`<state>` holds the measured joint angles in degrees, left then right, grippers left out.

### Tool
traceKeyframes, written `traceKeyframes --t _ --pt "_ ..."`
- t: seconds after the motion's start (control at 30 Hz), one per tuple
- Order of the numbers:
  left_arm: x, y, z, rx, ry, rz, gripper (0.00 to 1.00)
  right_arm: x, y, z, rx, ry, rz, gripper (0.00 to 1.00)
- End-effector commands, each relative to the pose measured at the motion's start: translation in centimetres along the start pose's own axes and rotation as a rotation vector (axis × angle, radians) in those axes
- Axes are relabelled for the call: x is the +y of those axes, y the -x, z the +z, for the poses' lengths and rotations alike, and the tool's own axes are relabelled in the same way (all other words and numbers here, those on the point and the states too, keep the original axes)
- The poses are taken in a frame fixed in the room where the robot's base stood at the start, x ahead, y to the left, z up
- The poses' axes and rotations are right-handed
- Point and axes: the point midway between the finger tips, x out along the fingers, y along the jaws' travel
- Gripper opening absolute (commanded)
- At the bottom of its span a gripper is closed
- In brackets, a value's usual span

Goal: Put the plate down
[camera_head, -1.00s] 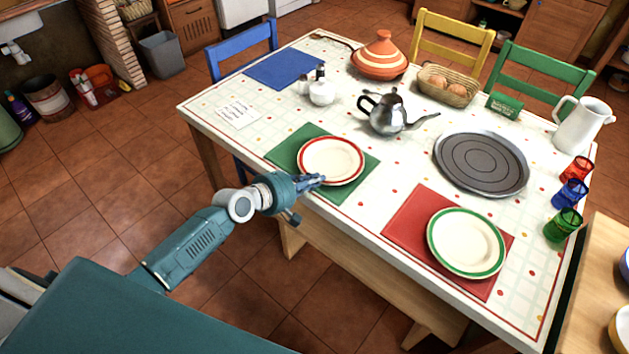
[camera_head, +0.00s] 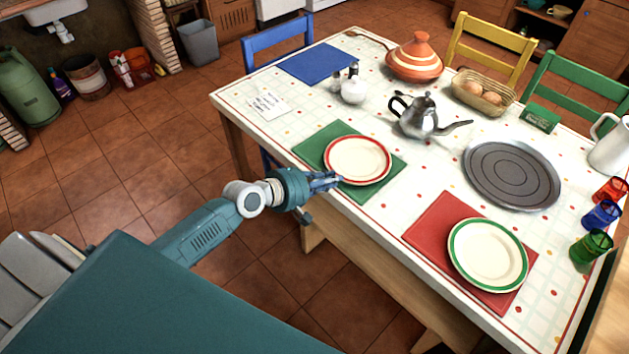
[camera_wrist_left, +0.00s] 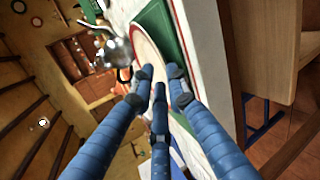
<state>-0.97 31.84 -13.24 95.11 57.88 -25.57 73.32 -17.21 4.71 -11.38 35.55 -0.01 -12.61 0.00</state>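A cream plate with a red rim (camera_head: 358,159) lies flat on the green mat (camera_head: 324,134) at the table's near left edge. My left gripper (camera_head: 340,181) is at the plate's near left side, just outside its rim. Its fingers are spread and nothing shows between them. In the left wrist view, the blue fingers (camera_wrist_left: 160,82) stand apart in front of the plate (camera_wrist_left: 148,48), whose near edge is partly hidden behind the fingertips. Whether a finger still touches the rim is unclear. My right gripper is not in view.
A green-rimmed plate (camera_head: 488,255) lies on a red mat (camera_head: 437,224) to the right. A teapot (camera_head: 420,117), a round grey tray (camera_head: 512,174), a white sugar pot (camera_head: 353,91) and coloured glasses (camera_head: 590,246) stand on the table. Bare floor lies left of the table.

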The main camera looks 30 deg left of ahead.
Motion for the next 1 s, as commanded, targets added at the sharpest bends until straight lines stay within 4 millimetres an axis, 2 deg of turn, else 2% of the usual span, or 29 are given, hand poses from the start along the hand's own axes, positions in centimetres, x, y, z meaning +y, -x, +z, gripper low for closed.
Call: traceKeyframes --t 0.1,0.33,0.5,0.8,0.87,0.93,0.97,1.0 --pt "-0.1 2.9 0.0 0.0 -0.001 -0.003 0.15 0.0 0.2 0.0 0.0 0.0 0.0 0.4" --pt "-0.1 6.8 0.0 0.0 0.0 -0.002 0.15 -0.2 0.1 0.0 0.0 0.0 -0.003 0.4" --pt "0.0 8.1 0.0 -0.001 0.001 0.0 0.15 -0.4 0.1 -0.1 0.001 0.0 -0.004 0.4" --pt "-0.2 8.2 -0.2 0.004 -0.004 -0.002 0.15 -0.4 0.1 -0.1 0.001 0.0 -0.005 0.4" --pt "-1.4 7.9 -1.0 0.023 -0.021 -0.016 0.15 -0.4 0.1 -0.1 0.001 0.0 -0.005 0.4" --pt "-4.0 7.4 -2.7 0.066 -0.07 -0.05 0.15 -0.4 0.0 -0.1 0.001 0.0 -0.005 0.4" --pt "-5.7 7.1 -3.7 0.09 -0.101 -0.073 0.15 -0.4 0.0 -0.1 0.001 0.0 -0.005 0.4" --pt "-8.6 6.8 -5.2 0.124 -0.153 -0.113 0.15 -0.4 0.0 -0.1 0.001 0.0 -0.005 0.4"
